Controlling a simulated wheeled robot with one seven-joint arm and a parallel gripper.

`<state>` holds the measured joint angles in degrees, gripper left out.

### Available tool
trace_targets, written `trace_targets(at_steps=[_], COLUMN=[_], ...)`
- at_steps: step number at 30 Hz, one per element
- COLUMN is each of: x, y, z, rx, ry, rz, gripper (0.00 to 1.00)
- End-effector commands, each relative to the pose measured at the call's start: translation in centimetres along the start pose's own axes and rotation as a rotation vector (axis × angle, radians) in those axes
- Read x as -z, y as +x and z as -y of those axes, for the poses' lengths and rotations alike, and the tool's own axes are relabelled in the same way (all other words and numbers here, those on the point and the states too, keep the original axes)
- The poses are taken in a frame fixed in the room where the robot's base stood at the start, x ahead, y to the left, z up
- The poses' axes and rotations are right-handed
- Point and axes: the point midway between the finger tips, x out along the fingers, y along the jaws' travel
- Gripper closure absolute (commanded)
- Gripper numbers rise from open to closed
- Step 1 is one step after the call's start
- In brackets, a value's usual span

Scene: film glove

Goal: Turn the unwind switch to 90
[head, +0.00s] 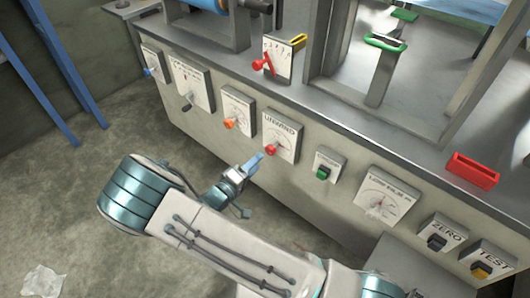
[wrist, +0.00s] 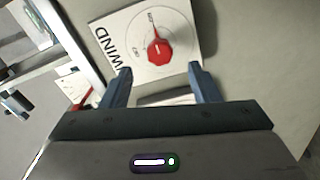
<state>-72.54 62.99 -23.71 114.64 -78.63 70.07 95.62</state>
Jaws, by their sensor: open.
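The unwind switch is a white plate with a red knob (head: 271,149), set in the grey machine's front and marked UNWIND. In the wrist view its red knob (wrist: 159,52) sits inside a round dial on the white plate (wrist: 190,18), with a light mark on the knob. The small dial numbers are hard to read. My gripper (head: 256,161) is close in front of the switch, just left of and below the knob in the head view. In the wrist view its two blue fingers are apart, with the knob beyond and between their tips, and nothing is held.
To the left of the switch are a plate with an orange knob (head: 229,123) and other dials. To the right are a green button (head: 322,173), a gauge (head: 384,197) and the ZERO switch (head: 436,243). A red tray (head: 472,171) lies on the ledge above.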

Motion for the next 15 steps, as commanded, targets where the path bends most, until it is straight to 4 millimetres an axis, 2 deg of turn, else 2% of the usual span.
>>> trace_targets(at_steps=[1, 6, 10, 15], x=[0.1, 0.1, 0.1, 0.0], y=[-1.2, -4.0, -5.2, -5.6], z=[-0.2, -0.1, 0.0, 0.0], rx=[0.001, 0.000, 0.000, -0.001], ry=[0.000, 0.001, 0.001, 0.000], rz=[-0.004, -0.002, -0.001, 0.000], gripper=[0.45, 0.45, 0.45, 0.45])
